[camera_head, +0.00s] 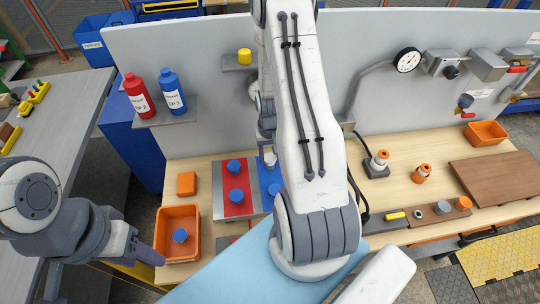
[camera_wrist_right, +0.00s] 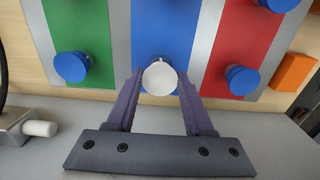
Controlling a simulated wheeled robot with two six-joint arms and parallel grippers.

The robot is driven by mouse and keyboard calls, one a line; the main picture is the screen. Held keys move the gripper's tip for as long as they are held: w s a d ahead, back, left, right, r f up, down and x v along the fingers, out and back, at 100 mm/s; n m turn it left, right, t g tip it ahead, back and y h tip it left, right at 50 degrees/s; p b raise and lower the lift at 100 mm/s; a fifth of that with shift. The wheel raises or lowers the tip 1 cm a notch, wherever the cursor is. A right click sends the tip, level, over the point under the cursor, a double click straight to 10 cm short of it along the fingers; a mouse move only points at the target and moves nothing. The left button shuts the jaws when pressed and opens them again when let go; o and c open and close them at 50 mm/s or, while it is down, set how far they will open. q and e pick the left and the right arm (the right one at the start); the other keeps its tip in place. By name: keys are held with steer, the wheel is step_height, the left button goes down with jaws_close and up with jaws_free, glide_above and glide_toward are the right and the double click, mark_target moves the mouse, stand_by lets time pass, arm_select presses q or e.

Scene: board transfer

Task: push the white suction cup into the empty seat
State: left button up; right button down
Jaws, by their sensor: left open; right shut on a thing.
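A white suction cup (camera_wrist_right: 160,77) sits between the fingertips of my right gripper (camera_wrist_right: 158,88), which is shut on it. It is over the far end of the blue strip (camera_wrist_right: 165,30) of the board; I cannot tell whether it touches the seat. In the head view the white cup (camera_head: 270,159) shows partly beside my arm, which hides much of the board. Blue cups sit on the red strip (camera_head: 237,180) and on the green strip (camera_wrist_right: 72,66). My left gripper (camera_head: 147,255) is open beside the orange bin, away from the board.
An orange bin (camera_head: 163,218) holding a blue cup (camera_head: 180,236) stands left of the board, with an orange block (camera_head: 187,183) behind it. A grey panel (camera_head: 215,100) rises behind the table. A red bottle (camera_head: 138,95) and a blue bottle (camera_head: 172,92) stand on a shelf.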

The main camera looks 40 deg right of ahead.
mark_target(270, 158)
steer(key=shift+f+b, duration=0.6)
steer(key=shift+f, duration=0.2)
steer(key=shift+c, duration=1)
jaws_free()
step_height(270, 158, up, 10)
steer(key=shift+r+b, duration=0.2)
steer(key=shift+b, duration=1)
